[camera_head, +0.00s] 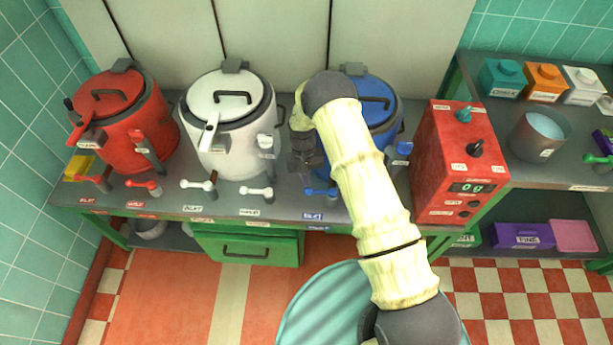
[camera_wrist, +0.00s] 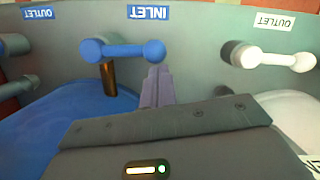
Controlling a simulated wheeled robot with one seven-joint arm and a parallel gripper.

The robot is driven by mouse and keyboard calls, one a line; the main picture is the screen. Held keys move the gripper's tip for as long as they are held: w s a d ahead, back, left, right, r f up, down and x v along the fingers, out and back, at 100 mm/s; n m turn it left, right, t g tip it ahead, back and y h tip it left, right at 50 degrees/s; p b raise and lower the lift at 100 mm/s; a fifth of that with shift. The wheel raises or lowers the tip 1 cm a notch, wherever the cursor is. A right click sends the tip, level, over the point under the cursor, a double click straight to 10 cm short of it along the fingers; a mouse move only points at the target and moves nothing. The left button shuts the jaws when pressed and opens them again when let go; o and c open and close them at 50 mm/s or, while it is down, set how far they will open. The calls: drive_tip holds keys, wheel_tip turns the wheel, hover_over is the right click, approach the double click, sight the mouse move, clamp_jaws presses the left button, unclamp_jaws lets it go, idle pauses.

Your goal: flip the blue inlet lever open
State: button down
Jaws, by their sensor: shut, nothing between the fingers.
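The blue inlet lever (camera_head: 322,192) sits at the front edge of the bench, before the blue kettle (camera_head: 378,90), which my arm partly covers. In the wrist view the blue lever (camera_wrist: 124,51) lies crosswise under the INLET label (camera_wrist: 148,12), with a thick blue end at left, a round knob at right and a copper pipe by its left end. My gripper (camera_head: 305,174) points down just behind the lever. Its fingers (camera_wrist: 157,80) are shut and empty, with tips close to the right knob; I cannot tell whether they touch it.
A white outlet lever (camera_head: 257,191) is left of the blue lever; it also shows in the wrist view (camera_wrist: 272,57). The white kettle (camera_head: 230,110) and red kettle (camera_head: 120,115) stand further left. A red control box (camera_head: 458,165) stands right of the blue kettle.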

drive_tip(key=shift+s, duration=0.2)
drive_tip(key=s+n, duration=0.3)
drive_tip(key=n, duration=0.1)
drive_tip(key=shift+s+a+h, duration=0.1)
drive_tip(key=shift+a+h, duration=0.15)
drive_tip(key=shift+h, duration=0.15)
drive_tip(key=s+d+n+t+h+b, duration=0.1)
drive_tip(key=s+d+n, duration=0.5)
drive_tip(key=n, duration=0.6)
drive_tip(key=shift+s+t, duration=0.9)
drive_tip(key=shift+s, duration=0.3)
drive_tip(key=shift+d, duration=0.15)
drive_tip(key=p+v, duration=1.5)
drive_tip(key=v, duration=0.5)
drive_tip(key=shift+s, duration=0.25)
